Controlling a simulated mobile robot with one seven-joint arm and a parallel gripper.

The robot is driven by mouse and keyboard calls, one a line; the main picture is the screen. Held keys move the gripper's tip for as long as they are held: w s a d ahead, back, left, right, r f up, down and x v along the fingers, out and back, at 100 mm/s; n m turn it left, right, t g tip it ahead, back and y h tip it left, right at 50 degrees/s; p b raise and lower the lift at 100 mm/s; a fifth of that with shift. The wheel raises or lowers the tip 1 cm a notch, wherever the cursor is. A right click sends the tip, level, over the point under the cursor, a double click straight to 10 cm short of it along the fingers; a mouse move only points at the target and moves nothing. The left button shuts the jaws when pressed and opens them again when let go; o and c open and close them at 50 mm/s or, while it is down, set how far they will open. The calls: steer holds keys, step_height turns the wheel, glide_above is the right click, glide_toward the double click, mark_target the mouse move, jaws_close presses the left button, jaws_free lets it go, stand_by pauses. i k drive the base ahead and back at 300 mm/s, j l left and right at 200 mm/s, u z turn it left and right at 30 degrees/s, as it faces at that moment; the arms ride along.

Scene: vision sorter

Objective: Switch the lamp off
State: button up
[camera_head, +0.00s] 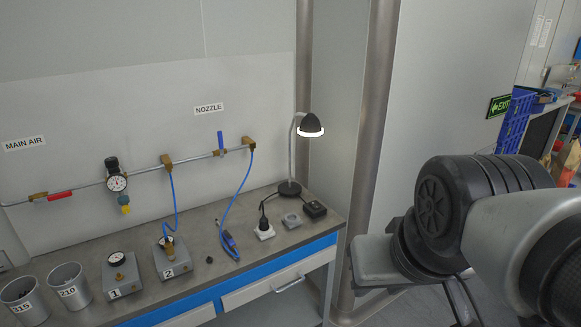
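The lamp (311,125) stands at the back right of the workbench, with a black shade, a grey bent stem and a round dark base. A bright white ring glows under the shade, so it is lit. In front of its base are a small grey square piece (291,221) and a small black box (315,209). Left of these, a black plug (263,220) with a cord stands upright at a white socket block (264,233). My arm shows at the right, away from the lamp. My gripper's fingers cannot be made out.
The bench (215,270) also holds a blue air nozzle (230,243) on a blue hose, grey blocks marked 1 (122,276) and 2 (171,257), and two metal cups (69,286) at the left. An air pipe with a gauge (117,183) runs along the wall.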

mark_target(313, 205)
steer(key=i+j+z, duration=0.1)
steer(key=i, duration=0.35)
steer(key=i+j+z, duration=0.1)
steer(key=i+j, duration=0.3)
steer(key=i, duration=0.05)
